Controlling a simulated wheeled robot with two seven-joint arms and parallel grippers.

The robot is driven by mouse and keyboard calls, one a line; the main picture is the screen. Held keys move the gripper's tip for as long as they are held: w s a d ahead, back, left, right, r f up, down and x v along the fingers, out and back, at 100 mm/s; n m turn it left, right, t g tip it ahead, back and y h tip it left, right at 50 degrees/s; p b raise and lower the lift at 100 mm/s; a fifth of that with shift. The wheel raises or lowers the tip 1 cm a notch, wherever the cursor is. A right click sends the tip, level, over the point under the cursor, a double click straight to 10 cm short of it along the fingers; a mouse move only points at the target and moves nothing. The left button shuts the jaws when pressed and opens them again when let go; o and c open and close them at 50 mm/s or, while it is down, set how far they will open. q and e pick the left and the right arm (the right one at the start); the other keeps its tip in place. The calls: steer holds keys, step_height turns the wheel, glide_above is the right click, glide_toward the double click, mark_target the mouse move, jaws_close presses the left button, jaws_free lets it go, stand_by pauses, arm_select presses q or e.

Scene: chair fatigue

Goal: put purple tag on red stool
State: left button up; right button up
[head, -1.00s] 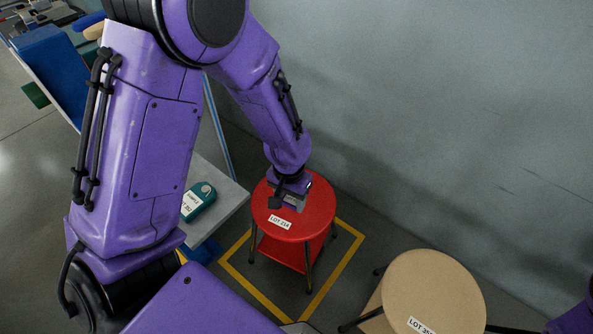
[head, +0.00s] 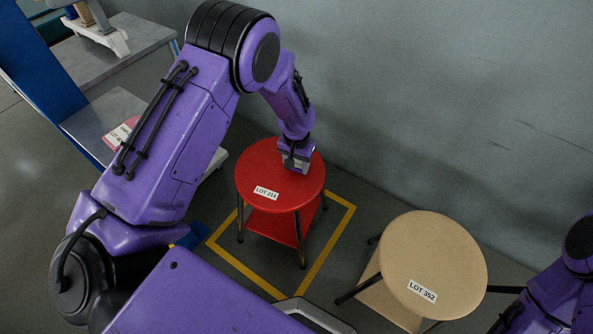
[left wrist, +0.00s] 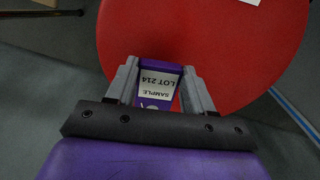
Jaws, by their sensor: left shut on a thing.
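The red stool (head: 262,165) stands inside a yellow floor outline, with a white LOT 214 label (head: 266,193) on the front of its seat. My left gripper (head: 297,160) is over the rear right part of the seat. In the left wrist view, my left gripper (left wrist: 160,88) is shut on the purple tag (left wrist: 158,73), which bears a white label reading SAMPLE LOT 214. The tag lies over the red seat (left wrist: 215,40); I cannot tell whether it touches it. In the head view the gripper hides the tag. My right gripper is not in view.
A beige stool (head: 430,255) labelled LOT 352 stands to the right. A grey shelf unit with a blue side (head: 35,60) is at the left, with a pink labelled item (head: 118,135) on it. A grey wall (head: 430,90) runs behind the stools.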

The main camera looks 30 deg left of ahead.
mark_target(296, 167)
arm_select(q)
step_height(296, 167, down, 3)
steer(key=shift+s, duration=0.1)
steer(key=shift+r, duration=0.1)
steer(key=o, duration=1)
step_height(296, 167, up, 12)
steer(key=shift+r+p, duration=0.1)
steer(key=shift+p, duration=1.15)
